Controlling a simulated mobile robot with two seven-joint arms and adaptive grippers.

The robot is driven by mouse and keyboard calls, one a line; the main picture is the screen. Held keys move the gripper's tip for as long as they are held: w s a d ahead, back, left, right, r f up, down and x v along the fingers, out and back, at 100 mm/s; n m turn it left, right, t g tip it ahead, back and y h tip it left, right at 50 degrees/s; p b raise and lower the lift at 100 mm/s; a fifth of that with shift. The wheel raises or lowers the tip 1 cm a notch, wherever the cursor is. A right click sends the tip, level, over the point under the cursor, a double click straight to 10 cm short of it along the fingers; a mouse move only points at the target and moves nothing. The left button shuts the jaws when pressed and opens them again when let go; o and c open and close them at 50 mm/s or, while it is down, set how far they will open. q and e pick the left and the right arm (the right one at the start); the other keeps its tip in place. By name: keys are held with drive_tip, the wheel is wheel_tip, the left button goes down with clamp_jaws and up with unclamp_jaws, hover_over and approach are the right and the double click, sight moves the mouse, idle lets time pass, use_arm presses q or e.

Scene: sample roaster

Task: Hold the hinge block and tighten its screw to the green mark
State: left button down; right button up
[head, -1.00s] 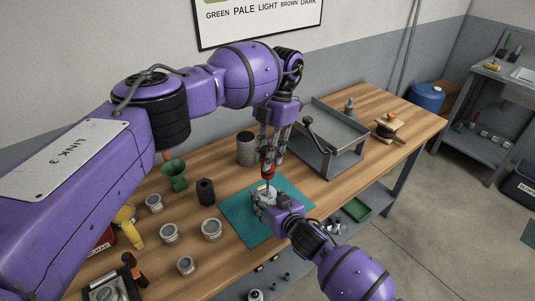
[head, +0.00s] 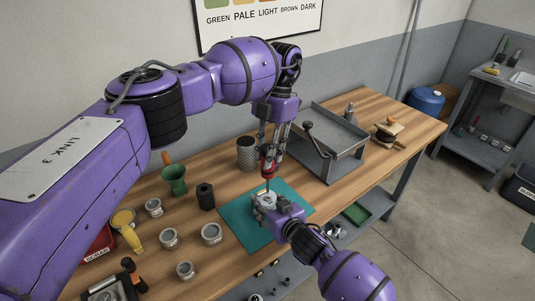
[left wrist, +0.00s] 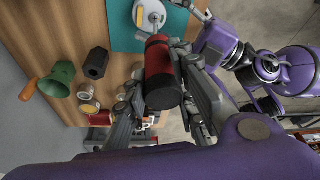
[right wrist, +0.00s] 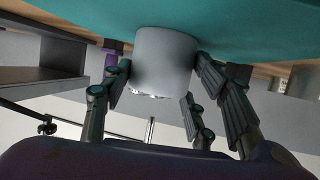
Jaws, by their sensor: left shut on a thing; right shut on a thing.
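A red screwdriver (head: 268,166) with a black butt end stands nearly upright over the teal mat. My left gripper (head: 270,153) is shut on its handle, which also shows in the left wrist view (left wrist: 158,60). Its thin shaft points down at the pale grey hinge block (head: 266,199); I cannot tell whether the tip sits in the screw. My right gripper (head: 263,206) is shut around the block, low over the mat. In the right wrist view the block (right wrist: 165,62) is a grey round body between the fingers. The screw head and green mark cannot be made out.
The teal mat (head: 240,228) lies on the wooden bench. Several tins (head: 211,233), a dark hexagonal piece (head: 205,196) and a green funnel (head: 174,180) stand to the left. A perforated can (head: 247,153) and a grey metal tray (head: 335,138) stand behind.

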use_arm(q)
drive_tip(key=shift+r, duration=2.55)
use_arm(e)
drive_tip(key=o, duration=1.5)
drive_tip(key=shift+c, duration=0.2)
